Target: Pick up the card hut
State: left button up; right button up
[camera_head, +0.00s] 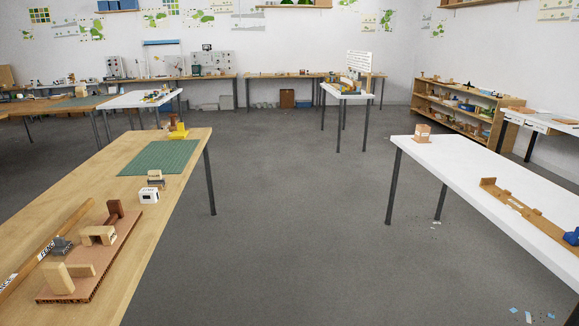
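A small tan box-like piece with a pale label (423,133), which looks like the card hut, stands upright at the far left corner of the white table (470,172) on the right. It is small in the picture, so its details are hard to tell. A small white block with dark marks (149,195) stands on the wooden table at the left; I cannot tell whether it is a hut. Neither of my grippers is in view.
The wooden table (185,225) at the left holds a green mat (160,157), a brown board (107,260) with wooden blocks and a long stick. A long brown strip (530,213) lies on the white table. Open grey floor (300,220) lies between the tables.

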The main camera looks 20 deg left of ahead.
aim_at(147, 194)
jog(key=i+j+u, duration=0.25)
jog(key=i+u, duration=0.25)
jog(key=i, duration=0.3)
jog(key=i+l+u, duration=0.1)
jog(key=i+u, duration=0.35)
jog(key=i, duration=0.35)
jog(key=i+u, duration=0.25)
jog(key=i, duration=0.2)
jog(key=i+l+u, duration=0.2)
jog(key=i, duration=0.3)
jog(key=i+l+u, duration=0.25)
jog(key=i, duration=0.2)
